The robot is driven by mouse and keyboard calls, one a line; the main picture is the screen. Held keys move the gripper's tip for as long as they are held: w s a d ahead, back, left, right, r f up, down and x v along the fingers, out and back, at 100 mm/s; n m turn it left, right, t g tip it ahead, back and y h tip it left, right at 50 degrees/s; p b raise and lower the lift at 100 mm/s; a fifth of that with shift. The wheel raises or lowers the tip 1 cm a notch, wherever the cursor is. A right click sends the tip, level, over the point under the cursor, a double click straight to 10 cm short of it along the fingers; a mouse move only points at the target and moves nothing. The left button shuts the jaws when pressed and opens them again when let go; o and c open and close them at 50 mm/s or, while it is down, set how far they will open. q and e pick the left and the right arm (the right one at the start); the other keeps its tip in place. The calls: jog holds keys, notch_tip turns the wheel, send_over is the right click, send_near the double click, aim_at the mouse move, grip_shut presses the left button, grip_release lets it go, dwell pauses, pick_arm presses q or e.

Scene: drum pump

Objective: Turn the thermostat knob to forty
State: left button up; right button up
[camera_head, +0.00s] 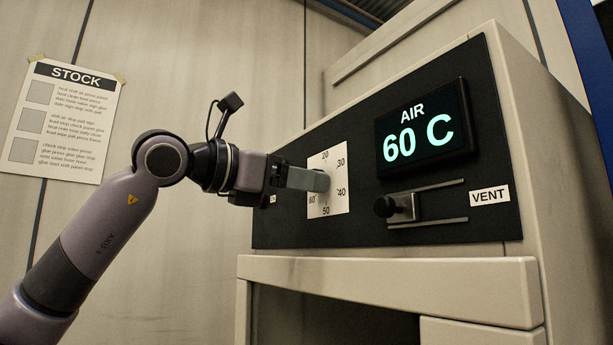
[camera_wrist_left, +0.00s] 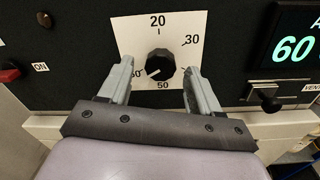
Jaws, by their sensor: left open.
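The thermostat knob (camera_wrist_left: 160,64) is a dark, ridged, round knob on a white dial plate (camera_wrist_left: 190,22) marked from 20 to 60. Its pale pointer line points to the lower left, toward the 60 mark. My left gripper (camera_wrist_left: 159,70) is open, one finger on each side of the knob, with a visible gap to each. The fingers partly cover the 60 and hide the 40. In the head view my left gripper (camera_head: 308,179) reaches the dial plate (camera_head: 333,163) from the left, and its fingers largely hide the knob. My right gripper is not in view.
On the black panel (camera_head: 440,82), a display (camera_head: 428,128) reads AIR 60 C. Below it, a VENT slider knob (camera_head: 386,206) sits at the left of its rails. A red switch (camera_wrist_left: 9,72) marked ON is left of the dial. A STOCK sheet (camera_head: 62,120) hangs on the wall.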

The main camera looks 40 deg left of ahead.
pick_arm(q)
jog(key=shift+w+d, duration=0.25)
jog(key=shift+w, duration=0.4)
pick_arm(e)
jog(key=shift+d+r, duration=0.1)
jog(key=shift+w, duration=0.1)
pick_arm(q)
jog(key=c, duration=1)
jog(key=shift+c, duration=0.2)
jog(key=shift+f+n, duration=0.1)
jog(key=shift+n, duration=0.2)
jog(key=n+b, duration=0.1)
jog(key=n, duration=0.6)
jog(key=n+b, duration=0.1)
jog(key=n, duration=0.7)
jog(key=n+b, duration=0.1)
jog(key=n, duration=0.6)
jog(key=shift+r+g+h+b, duration=0.3)
jog(key=shift+g+b, duration=0.1)
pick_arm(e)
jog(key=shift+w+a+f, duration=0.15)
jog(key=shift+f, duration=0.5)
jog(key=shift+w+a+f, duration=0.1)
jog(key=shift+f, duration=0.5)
pick_arm(q)
jog(key=shift+n, duration=0.4)
